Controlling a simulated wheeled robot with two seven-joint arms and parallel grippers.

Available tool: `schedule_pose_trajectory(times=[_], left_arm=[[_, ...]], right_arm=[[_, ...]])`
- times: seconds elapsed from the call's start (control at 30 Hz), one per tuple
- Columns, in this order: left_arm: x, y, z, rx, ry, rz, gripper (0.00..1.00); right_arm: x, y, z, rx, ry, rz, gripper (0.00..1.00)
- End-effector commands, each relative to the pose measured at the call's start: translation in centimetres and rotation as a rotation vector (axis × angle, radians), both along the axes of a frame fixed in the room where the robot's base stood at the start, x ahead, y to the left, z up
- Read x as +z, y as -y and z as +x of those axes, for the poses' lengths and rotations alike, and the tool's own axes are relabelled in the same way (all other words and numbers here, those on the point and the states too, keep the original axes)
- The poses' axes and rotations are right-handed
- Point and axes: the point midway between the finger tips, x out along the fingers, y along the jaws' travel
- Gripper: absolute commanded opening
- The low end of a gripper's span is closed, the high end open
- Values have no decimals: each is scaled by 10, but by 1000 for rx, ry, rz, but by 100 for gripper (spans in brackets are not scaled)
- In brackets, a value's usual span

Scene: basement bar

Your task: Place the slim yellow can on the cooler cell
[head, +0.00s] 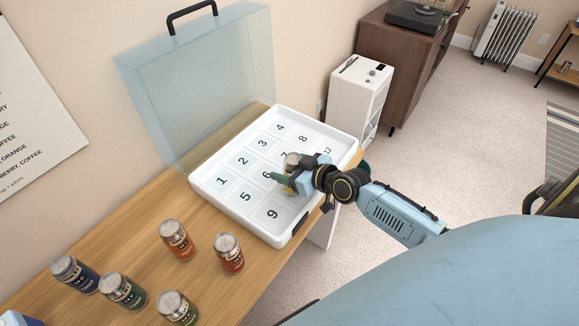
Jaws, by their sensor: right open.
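The cooler (199,188) is a white tray with numbered cells and a raised clear lid (215,75), standing on the wooden counter. My right gripper (284,179) is open over the cooler's near right part, its fingers around a small can (292,159) with a silver top. The can looks upright; the gripper hides most of its body, so its colour and slimness are hard to tell. It seems to be in or just over the cell row beginning with 9, near the hidden number after it; contact with the floor is unclear. My left gripper is not in view.
Orange (177,241), red-orange (229,254), dark blue (76,275) and green (123,292) cans, plus another (177,309), stand on the counter (140,222) left of the cooler. A white cabinet (352,100) stands behind. Most other cells look empty.

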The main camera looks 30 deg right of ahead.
Motion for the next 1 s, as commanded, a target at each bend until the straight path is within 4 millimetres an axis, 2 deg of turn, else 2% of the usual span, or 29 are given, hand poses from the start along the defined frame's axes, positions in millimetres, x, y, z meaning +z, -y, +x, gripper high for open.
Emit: schedule_pose_trajectory(times=[0.17,0.27,0.7,1.0], left_arm=[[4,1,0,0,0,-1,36],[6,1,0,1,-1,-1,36],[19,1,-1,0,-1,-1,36],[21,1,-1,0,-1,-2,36]], right_arm=[[4,0,-1,0,0,1,69],[7,4,-12,-1,-1,-2,69],[40,27,-86,2,-3,-1,69],[49,34,-105,1,0,0,69]])
